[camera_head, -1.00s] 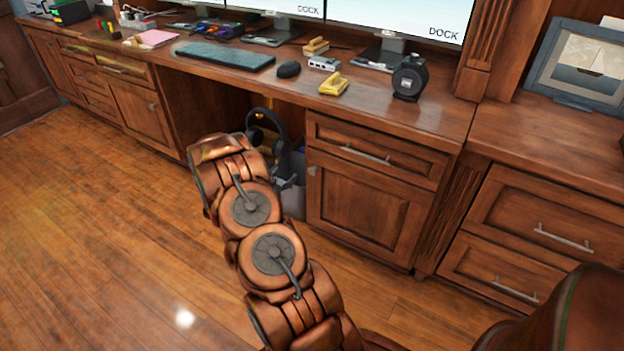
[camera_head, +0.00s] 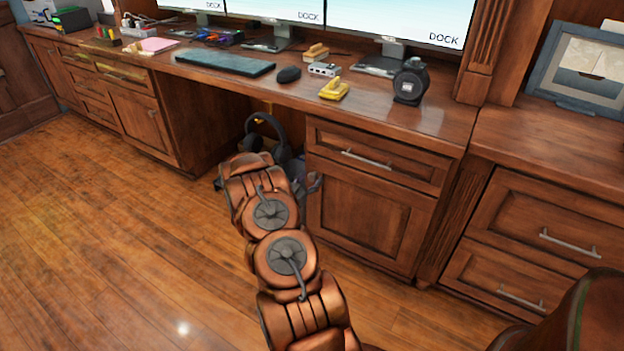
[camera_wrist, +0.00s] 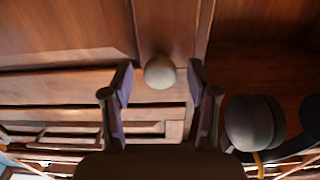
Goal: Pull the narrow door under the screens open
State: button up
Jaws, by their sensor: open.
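The narrow door (camera_head: 368,218) is a brown wood panel door below a drawer, under the right-hand screen (camera_head: 412,22). It looks shut in the head view. Its round knob (camera_wrist: 160,72) shows in the wrist view, on the door's frame near its edge. My gripper (camera_wrist: 161,78) is open, with one finger on each side of the knob and visible gaps between. I cannot tell how deep the knob sits between the fingers. In the head view my arm hides most of the gripper and I cannot make out the knob.
Headphones (camera_head: 262,128) hang in the open knee space left of the door; their dark ear cup (camera_wrist: 250,122) is close to my right finger in the wrist view. A drawer with a bar handle (camera_head: 367,159) is above the door. The wood floor (camera_head: 110,240) at left is clear.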

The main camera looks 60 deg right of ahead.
jog(key=shift+d, duration=0.75)
grip_shut()
